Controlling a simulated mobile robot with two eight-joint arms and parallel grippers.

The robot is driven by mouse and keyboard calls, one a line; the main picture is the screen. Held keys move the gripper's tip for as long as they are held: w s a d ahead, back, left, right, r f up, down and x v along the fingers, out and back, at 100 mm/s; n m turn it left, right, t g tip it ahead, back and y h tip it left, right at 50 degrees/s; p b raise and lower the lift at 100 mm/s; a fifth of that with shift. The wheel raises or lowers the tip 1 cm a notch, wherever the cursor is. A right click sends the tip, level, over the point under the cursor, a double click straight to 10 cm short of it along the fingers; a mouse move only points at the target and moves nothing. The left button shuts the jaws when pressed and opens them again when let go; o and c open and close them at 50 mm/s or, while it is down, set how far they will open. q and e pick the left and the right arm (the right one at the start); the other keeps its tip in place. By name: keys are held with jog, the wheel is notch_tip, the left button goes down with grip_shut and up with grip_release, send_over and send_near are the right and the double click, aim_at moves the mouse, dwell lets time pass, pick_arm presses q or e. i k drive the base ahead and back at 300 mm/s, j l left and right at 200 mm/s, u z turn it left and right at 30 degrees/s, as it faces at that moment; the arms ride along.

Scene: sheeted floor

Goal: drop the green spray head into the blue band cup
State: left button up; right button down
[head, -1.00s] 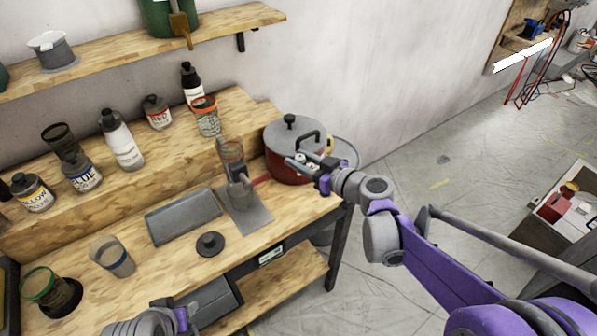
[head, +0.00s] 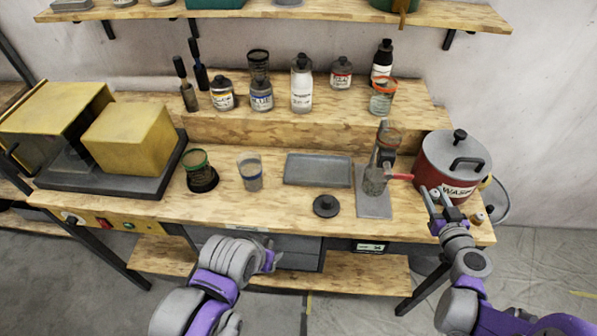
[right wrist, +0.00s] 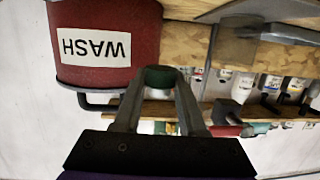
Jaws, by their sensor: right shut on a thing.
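The blue band cup (head: 250,172) is a clear cup standing upright on the bench, left of the grey tray. My right gripper (head: 437,200) is in front of the red WASH pot, well to the right of the cup. In the right wrist view its fingers (right wrist: 157,90) are closed on a small dark green piece, the green spray head (right wrist: 160,77). The piece cannot be made out in the head view. My left gripper (head: 270,260) is low in front of the bench edge; its fingers are too unclear to judge.
The red WASH pot (head: 445,172) stands close to the right gripper. A press stand (head: 376,204) with a red handle, a grey tray (head: 318,170) and a black disc (head: 326,206) lie between it and the cup.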

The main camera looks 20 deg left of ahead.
aim_at(252, 185)
jog(key=l+u, duration=0.1)
jog(key=u, duration=0.9)
